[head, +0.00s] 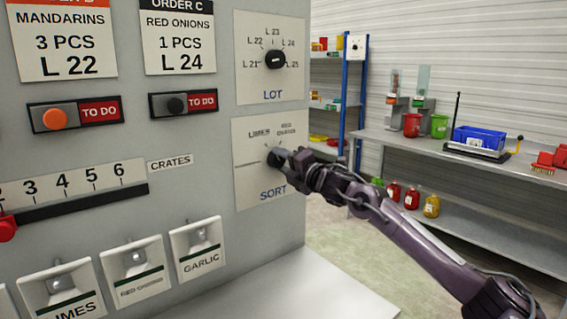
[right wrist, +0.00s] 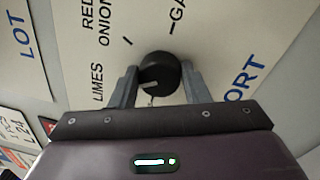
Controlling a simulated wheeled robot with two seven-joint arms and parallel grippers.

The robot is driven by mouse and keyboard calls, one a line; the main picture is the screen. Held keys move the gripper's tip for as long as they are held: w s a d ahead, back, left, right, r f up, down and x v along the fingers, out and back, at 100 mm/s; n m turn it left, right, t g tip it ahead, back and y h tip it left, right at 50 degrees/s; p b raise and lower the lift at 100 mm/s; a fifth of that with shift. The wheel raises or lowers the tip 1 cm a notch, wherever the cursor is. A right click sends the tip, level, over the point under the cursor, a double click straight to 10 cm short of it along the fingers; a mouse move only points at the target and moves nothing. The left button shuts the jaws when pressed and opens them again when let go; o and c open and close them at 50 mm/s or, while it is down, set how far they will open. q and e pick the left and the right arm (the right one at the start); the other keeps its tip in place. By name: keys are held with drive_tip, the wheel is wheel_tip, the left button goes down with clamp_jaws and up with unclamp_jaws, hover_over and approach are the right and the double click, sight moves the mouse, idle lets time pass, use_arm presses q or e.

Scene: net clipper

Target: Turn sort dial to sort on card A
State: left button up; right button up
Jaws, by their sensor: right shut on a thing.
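The sort dial is a round black knob (right wrist: 160,72) on a white plate (head: 262,192) marked SORT. My right gripper (right wrist: 158,85) is shut on it, one finger on each side. In the right wrist view, LIMES, RED ONIONS and a partly cut-off GA... label stand around the knob. A pale mark shows on the knob's lower left side; I cannot tell exactly which label it points to. In the head view my gripper covers part of the knob and plate. A MANDARINS card (head: 63,45) and the order C card (head: 180,42) show; card A does not. My left gripper is out of view.
The lot dial (head: 275,59) sits just above on its own plate. Two TO DO switches (head: 75,114), a crates scale (head: 75,190) and several labelled chutes (head: 196,250) are at left. A grey bench (head: 440,150) with bins stands behind at right.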

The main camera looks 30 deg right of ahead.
drive_tip(key=o, duration=1)
drive_tip(key=shift+s, duration=0.1)
drive_tip(key=shift+s+d+f+b, duration=0.1)
drive_tip(key=shift+s+f+b, duration=0.05)
drive_tip(key=shift+s+b, duration=0.15)
drive_tip(key=shift+s+d+f+b, duration=0.15)
drive_tip(key=shift+s+b, duration=0.95)
drive_tip(key=shift+s, duration=0.65)
drive_tip(key=shift+s+d+b, duration=0.15)
drive_tip(key=shift+s+b, duration=0.9)
drive_tip(key=shift+s, duration=0.65)
